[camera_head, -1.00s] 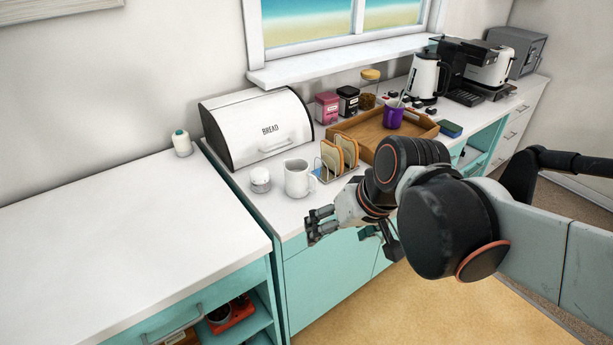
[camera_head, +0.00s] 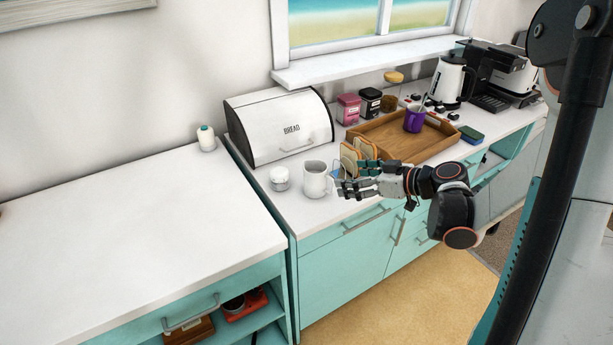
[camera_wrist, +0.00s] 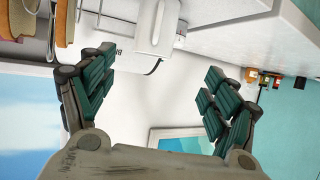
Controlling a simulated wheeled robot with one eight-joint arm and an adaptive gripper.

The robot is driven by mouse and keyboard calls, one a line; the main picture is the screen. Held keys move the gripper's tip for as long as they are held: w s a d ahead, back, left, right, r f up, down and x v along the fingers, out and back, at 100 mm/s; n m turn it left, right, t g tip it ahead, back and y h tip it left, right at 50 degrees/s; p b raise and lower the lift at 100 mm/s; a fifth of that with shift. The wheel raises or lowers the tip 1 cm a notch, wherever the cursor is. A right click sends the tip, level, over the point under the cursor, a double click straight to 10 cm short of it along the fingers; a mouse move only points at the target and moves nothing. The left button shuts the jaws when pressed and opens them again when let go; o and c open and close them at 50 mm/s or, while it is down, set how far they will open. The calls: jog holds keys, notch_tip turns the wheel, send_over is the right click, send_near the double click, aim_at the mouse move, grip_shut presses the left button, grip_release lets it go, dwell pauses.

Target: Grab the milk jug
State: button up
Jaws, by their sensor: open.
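The milk jug (camera_head: 315,182) is a small white jug standing upright on the white counter, in front of the bread bin. My gripper (camera_head: 349,179) is just to the right of it in the head view, fingers pointing at it. In the wrist view my gripper (camera_wrist: 160,62) has its two dark green fingers spread wide with nothing between them. The white jug (camera_wrist: 157,28) shows upside down at the top, beyond the fingertips and roughly between them. I see no contact.
A lidded white pot (camera_head: 279,179) stands left of the jug. A toast rack with bread slices (camera_head: 350,158) stands close behind my gripper. A wooden tray (camera_head: 432,150) lies right of it, and the bread bin (camera_head: 262,122) behind. The left counter (camera_head: 130,225) is mostly bare.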

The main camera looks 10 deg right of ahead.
jog(key=b, duration=0.2)
send_near(317, 170)
jog(key=a, duration=0.1)
jog(key=s+a, duration=0.1)
jog(key=a, duration=0.1)
jog(key=shift+a+t, duration=0.2)
jog(key=shift+t, duration=0.1)
jog(key=shift+r+b+x, duration=0.15)
jog(key=shift+b+x, duration=0.3)
jog(key=shift+x, duration=1.05)
jog(key=shift+r+b+x, duration=0.2)
jog(key=shift+b+x, duration=0.2)
jog(key=shift+x, duration=1.15)
jog(key=shift+w, duration=0.15)
jog(key=c, duration=1.4)
